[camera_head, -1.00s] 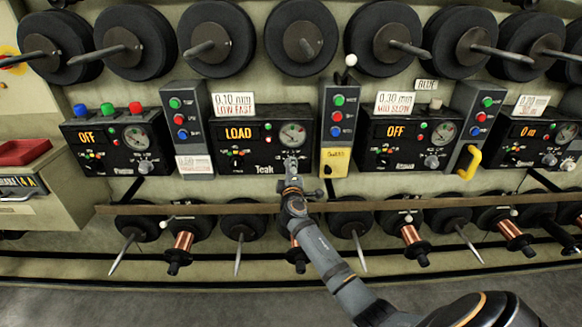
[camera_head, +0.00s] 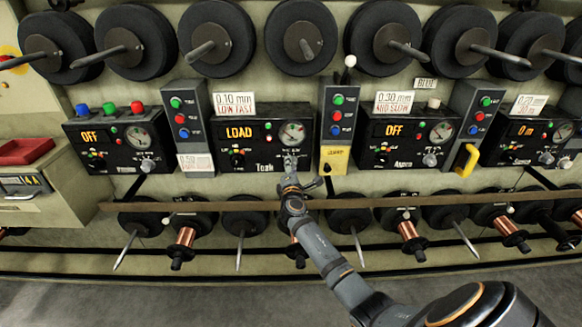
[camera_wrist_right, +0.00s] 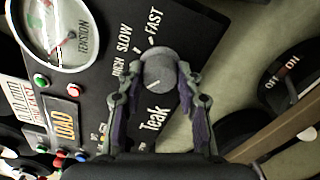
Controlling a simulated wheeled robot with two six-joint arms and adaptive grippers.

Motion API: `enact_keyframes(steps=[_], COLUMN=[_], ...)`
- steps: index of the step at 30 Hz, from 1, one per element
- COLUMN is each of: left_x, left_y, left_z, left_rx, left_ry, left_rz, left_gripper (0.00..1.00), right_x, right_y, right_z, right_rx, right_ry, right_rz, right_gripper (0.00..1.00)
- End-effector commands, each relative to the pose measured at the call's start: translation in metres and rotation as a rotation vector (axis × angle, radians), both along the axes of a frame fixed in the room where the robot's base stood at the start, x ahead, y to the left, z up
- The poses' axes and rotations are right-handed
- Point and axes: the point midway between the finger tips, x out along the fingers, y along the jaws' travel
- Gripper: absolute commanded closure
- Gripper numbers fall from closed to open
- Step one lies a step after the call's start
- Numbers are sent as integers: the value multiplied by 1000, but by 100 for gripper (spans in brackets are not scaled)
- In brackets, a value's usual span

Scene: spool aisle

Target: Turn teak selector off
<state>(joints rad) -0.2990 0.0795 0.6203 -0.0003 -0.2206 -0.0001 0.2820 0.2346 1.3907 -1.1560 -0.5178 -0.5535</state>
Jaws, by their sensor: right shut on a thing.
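The Teak panel (camera_head: 220,148) is a black box in the middle of the head view. Its amber display (camera_head: 240,132) reads LOAD. Its grey round selector knob (camera_wrist_right: 158,68) shows in the wrist view, with INCH, SLOW and FAST lettered around it. A short white mark on the knob face points to the lower left in that view. My right gripper (camera_head: 291,170) is at the panel's lower right. In the wrist view its two fingers (camera_wrist_right: 162,80) are closed on opposite sides of the knob. My left gripper is not in view.
A button box (camera_head: 187,125) and another with a yellow lower part (camera_head: 335,160) flank the panel. Similar panels reading OFF stand left (camera_head: 118,140) and right (camera_head: 410,145). A wooden rail (camera_head: 420,201) and copper spools (camera_head: 410,232) lie below. A red tray (camera_head: 27,151) is far left.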

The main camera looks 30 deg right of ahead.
Motion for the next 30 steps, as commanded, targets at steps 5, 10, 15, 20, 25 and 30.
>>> enact_keyframes(steps=[5,10,15,20,25,30], left_x=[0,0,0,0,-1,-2], left_y=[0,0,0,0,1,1], left_z=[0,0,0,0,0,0], left_rx=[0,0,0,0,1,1], left_ry=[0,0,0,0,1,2], left_rz=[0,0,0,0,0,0], left_gripper=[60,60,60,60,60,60], right_x=[0,-1,-1,0,0,-14], right_y=[0,0,0,0,0,9], right_z=[-2,-2,-2,-1,-1,-2], right_rx=[-6,-6,-5,-5,-5,-5], right_ry=[7,7,7,5,4,6], right_rz=[0,0,0,-1,0,0], right_gripper=[97,97,52,42,42,42])
